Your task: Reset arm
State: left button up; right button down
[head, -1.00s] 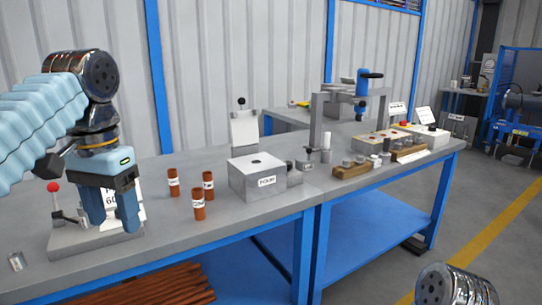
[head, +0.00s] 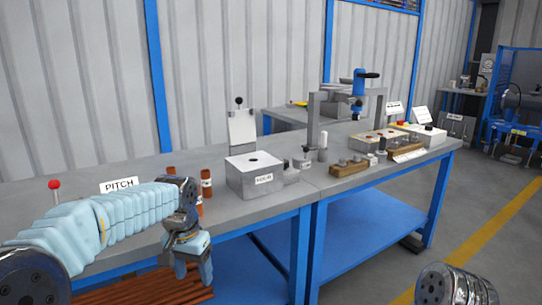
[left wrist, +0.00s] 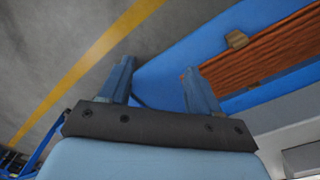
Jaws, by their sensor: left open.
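My left arm (head: 125,212) is pale blue and reaches in from the lower left. My left gripper (head: 193,275) hangs fingers-down in front of the near table edge, open and empty. In the left wrist view the two blue fingers (left wrist: 158,72) stand apart with nothing between them, over the floor and the lower shelf. A metal part of my own body shows at the bottom right of the head view, and my right gripper is out of view.
Brown rods (left wrist: 265,58) lie on the blue shelf below.

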pick_arm(q)
jog(key=s+d+f+n+h, duration=0.1)
jog(key=s+d+f, duration=0.1)
jog(key=f, duration=1)
jog(key=s+d+f+h, duration=0.1)
jog(key=d+f, duration=0.1)
jog(key=f, duration=0.9)
jog(key=s+d+f+n+h, duration=0.1)
jog(key=s+d+f+n, duration=0.2)
jog(key=s+f, duration=1.2)
jog(key=s, duration=0.3)
jog(key=shift+s+f+n+h, duration=0.3)
jog(key=shift+n, duration=0.1)
jog(key=shift+d, duration=0.1)
